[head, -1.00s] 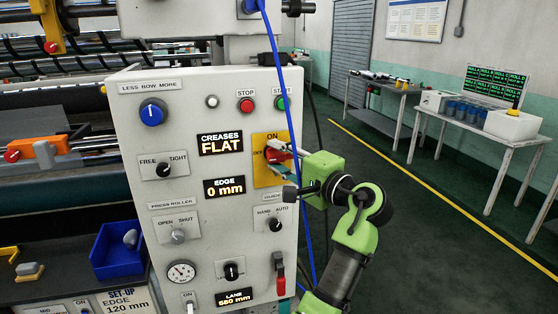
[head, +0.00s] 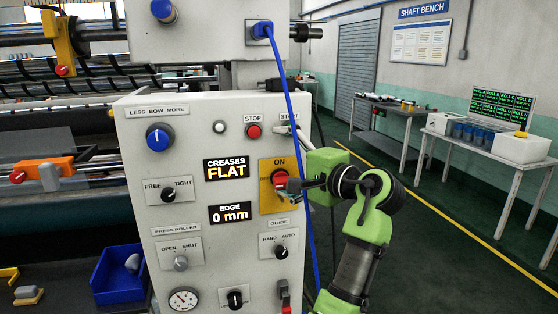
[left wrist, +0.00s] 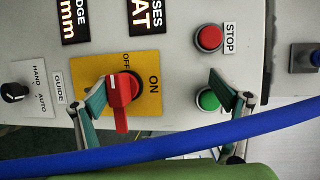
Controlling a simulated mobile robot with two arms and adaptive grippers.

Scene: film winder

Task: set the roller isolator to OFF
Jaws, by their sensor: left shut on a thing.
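The roller isolator is a red rotary handle (head: 280,179) on a yellow plate (head: 267,203), with ON above and OFF at its left. In the left wrist view the red handle (left wrist: 122,92) lies crosswise to the ON label; which mark it points to is hard to tell. My right gripper is not in view.
A blue cable (head: 299,130) hangs beside the gripper and crosses the left wrist view. A red STOP button (head: 253,131) and green START button (left wrist: 208,99) sit close above the isolator. The GUIDE switch (head: 281,252) is below. Open floor lies right of the panel.

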